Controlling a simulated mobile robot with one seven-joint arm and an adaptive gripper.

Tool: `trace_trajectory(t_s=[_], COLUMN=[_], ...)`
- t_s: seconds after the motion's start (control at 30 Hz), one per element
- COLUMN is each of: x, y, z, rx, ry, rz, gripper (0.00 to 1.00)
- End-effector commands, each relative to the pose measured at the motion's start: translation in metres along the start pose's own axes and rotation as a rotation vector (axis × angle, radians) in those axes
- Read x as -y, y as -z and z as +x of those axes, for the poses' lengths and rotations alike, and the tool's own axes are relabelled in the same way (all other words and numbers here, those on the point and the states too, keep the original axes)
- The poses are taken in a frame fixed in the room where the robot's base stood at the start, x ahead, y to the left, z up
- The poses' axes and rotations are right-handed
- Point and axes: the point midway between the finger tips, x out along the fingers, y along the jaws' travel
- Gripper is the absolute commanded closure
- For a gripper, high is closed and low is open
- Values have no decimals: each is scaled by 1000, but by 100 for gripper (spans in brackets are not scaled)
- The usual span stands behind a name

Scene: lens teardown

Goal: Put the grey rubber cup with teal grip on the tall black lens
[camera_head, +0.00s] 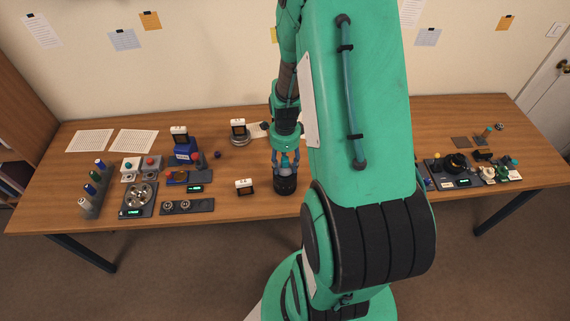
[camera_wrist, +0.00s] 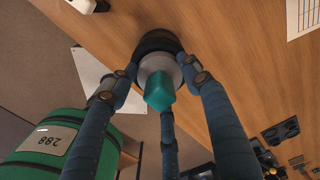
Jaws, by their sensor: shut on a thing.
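My gripper (camera_head: 285,163) points down over the front middle of the table, and its blue fingers show in the wrist view (camera_wrist: 165,88). It is shut on the grey rubber cup with teal grip; the teal grip (camera_wrist: 160,92) is between the fingers and the grey part (camera_wrist: 157,66) is beyond it. The tall black lens (camera_head: 285,186) stands upright on the table directly below the cup. In the wrist view, the lens's black rim (camera_wrist: 158,40) shows behind the grey cup. The cup looks lined up with the lens top; I cannot tell for sure whether they touch.
The wooden table (camera_head: 240,193) carries a bottle rack (camera_head: 95,190), a round-welled tray (camera_head: 139,198) and a small white-faced display (camera_head: 244,187) left of the lens. A dark parts tray (camera_head: 462,172) is at the right. My arm hides the table's middle right.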

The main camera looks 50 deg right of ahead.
Motion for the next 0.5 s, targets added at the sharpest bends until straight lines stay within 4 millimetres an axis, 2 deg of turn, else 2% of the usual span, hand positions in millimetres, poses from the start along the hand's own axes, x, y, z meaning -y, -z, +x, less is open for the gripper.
trace_trajectory(t_s=[0.3, 0.33, 0.4, 0.43, 0.5], x=[0, 0, 0, 0, 0], y=[0, 0, 0, 0, 0], z=[3, 3, 2, 2, 2], rx=[0, 0, 0, 0, 0], ry=[0, 0, 0, 0, 0], rz=[0, 0, 0, 0, 0], gripper=[86, 50, 36, 33, 33])
